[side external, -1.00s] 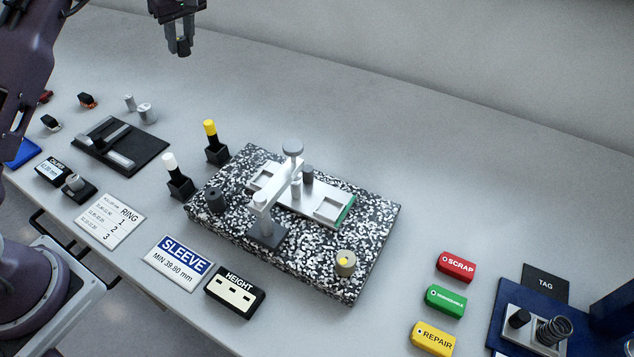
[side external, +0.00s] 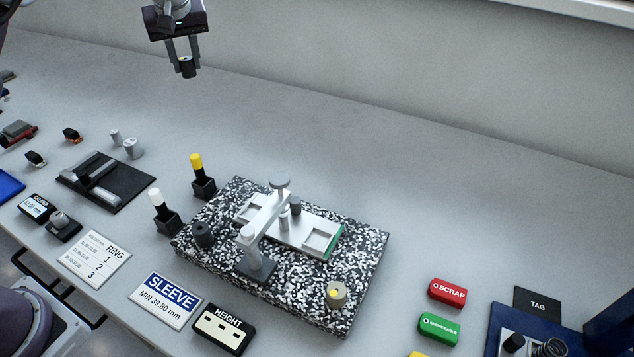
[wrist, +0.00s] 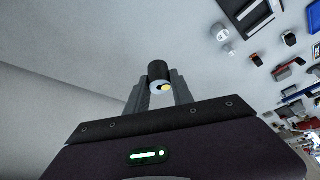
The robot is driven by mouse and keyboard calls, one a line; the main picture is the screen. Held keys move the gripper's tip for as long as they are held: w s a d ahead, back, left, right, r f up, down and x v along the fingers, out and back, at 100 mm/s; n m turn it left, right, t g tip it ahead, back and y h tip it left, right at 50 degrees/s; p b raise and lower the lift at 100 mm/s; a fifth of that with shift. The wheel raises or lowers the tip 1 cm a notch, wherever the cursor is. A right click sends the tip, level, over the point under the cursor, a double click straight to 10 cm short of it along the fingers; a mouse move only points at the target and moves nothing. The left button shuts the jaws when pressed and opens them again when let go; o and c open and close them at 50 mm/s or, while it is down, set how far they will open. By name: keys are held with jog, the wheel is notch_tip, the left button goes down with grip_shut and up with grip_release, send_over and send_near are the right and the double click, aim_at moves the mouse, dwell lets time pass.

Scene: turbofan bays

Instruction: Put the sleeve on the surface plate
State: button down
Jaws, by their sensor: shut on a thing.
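My gripper (side external: 187,68) is high at the upper left of the side view, well above the bench. It is shut on the sleeve (wrist: 158,72), a short dark cylinder with a pale end face and a yellow spot. The sleeve also shows small and dark between the fingertips in the side view (side external: 188,69). The surface plate (side external: 305,285) is a black-and-white speckled slab in the middle of the bench, apart from the gripper and below it to the right.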

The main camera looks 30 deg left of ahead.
jog(key=s+d+f+m+t+h, duration=0.1)
jog(key=s+d+m+h, duration=0.1)
jog(key=d+m, duration=0.8)
notch_tip(320, 180, up, 4)
jog(key=m+g+h, duration=0.3)
jog(key=m+h, duration=0.3)
jog(key=m, duration=1)
send_over(312, 288)
jog(key=a, duration=0.2)
jog(key=f, duration=2.1)
jog(key=shift+s+d, duration=0.1)
jog(key=shift+d, duration=0.1)
jog(key=c, duration=1.1)
grip_release()
